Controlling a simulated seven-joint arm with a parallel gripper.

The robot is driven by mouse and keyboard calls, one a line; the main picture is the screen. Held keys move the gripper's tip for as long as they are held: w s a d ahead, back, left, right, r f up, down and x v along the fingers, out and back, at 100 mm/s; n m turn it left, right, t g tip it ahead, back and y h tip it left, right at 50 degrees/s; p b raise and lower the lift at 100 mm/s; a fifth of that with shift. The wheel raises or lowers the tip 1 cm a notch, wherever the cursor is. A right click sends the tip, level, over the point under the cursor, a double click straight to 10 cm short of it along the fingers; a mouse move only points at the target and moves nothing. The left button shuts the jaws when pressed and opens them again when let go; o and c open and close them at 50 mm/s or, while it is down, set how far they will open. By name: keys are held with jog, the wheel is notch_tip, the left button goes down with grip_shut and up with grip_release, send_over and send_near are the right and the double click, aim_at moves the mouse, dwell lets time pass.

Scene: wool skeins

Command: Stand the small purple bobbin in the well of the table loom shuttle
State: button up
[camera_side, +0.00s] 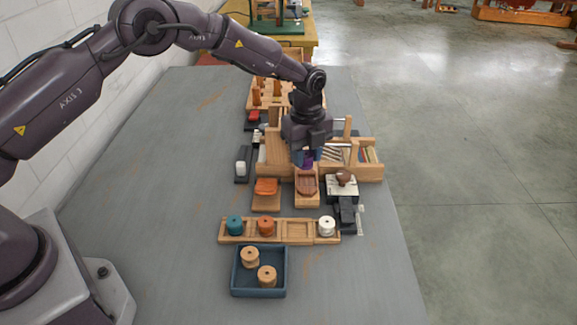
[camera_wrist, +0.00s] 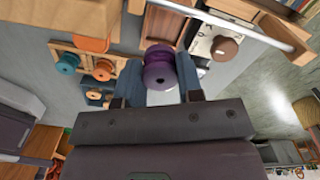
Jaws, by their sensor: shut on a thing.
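My gripper (camera_side: 307,158) is shut on the small purple bobbin (camera_wrist: 159,72), whose rounded end shows between the two blue-grey fingers in the wrist view. In the side view only a little purple (camera_side: 308,161) shows between the fingers. The gripper is over the front part of the wooden table loom (camera_side: 367,172), above the work surface. The loom has metal rods (camera_wrist: 245,27) and coloured threads at its right. I cannot pick out the shuttle's well for certain; the gripper hides part of the loom.
In front are wooden trays with an orange piece (camera_side: 266,187) and a brown piece (camera_side: 307,183). A white block with a brown knob (camera_side: 344,178) stands at right. A bobbin rack (camera_side: 298,229) and blue tray (camera_side: 259,292) lie nearer. The table's left side is clear.

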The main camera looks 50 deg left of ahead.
aim_at(307, 182)
jog(key=shift+w+a+r, duration=0.1)
jog(key=shift+w+r, duration=0.4)
jog(key=shift+r, duration=0.15)
jog(key=shift+s+f+m, duration=0.15)
jog(key=shift+f+m, duration=0.25)
jog(key=shift+f, duration=1.5)
jog(key=shift+f, duration=0.4)
jog(key=shift+f, duration=0.55)
jog(key=shift+f, duration=0.65)
jog(key=o, duration=1.4)
